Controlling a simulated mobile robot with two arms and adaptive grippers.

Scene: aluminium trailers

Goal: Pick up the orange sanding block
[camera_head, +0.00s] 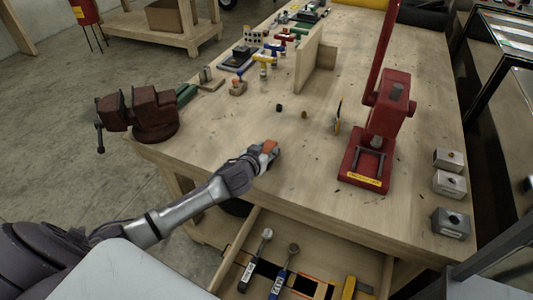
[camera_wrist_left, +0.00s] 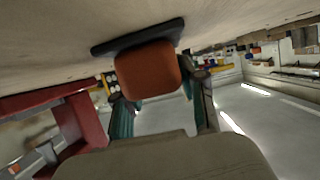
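The orange sanding block (camera_head: 269,146) is on the wooden workbench near its front edge. In the left wrist view it appears large, an orange body (camera_wrist_left: 147,72) on a dark flat base against the bench top. My left gripper (camera_head: 266,154) is low over the bench at the block. In the left wrist view its fingers (camera_wrist_left: 163,108) stand apart on either side of the block. They look open, and I see no clear grip on it. My right gripper is not in view.
A red vise (camera_head: 140,112) stands at the bench's left corner. A red press (camera_head: 372,140) stands to the right, with several metal blocks (camera_head: 449,183) beyond it. An open drawer (camera_head: 300,262) with tools juts out below.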

